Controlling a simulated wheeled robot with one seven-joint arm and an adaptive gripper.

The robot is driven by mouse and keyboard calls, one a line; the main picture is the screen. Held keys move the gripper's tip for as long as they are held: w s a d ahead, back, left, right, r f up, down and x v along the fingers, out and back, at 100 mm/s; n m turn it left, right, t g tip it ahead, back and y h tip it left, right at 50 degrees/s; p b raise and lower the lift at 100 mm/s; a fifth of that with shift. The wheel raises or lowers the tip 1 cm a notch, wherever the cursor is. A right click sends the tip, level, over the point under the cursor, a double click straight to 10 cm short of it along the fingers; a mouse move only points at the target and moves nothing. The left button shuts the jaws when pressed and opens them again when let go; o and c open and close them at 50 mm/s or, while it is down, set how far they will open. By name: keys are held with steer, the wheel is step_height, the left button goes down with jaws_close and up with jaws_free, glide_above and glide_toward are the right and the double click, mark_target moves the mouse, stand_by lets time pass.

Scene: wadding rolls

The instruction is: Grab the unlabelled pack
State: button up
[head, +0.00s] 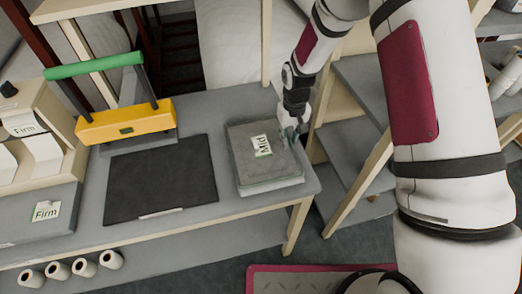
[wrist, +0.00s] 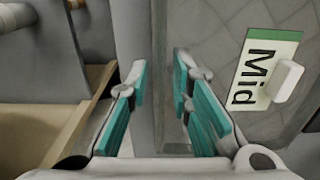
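A grey quilted pack (head: 255,172) lies flat near the right end of the grey table, on a paler layer that shows along its front edge. It bears a green-edged label (head: 262,146) reading "Mid", which also shows in the wrist view (wrist: 262,75). I cannot make out any pack without a label. My gripper (head: 290,137) is at the pack's right edge, pointing down. In the wrist view its teal-padded fingers (wrist: 160,82) are apart, with the pack's edge region between and beyond them. I cannot tell whether they touch it.
A dark mat (head: 160,180) lies left of the pack. Behind it stands a yellow device (head: 125,122) with a green bar (head: 93,65). "Firm" labelled items are at far left. Grey shelves (head: 350,150) stand close to the right. White rolls (head: 84,267) sit below the table.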

jaws_close()
steer(key=shift+r, duration=0.2)
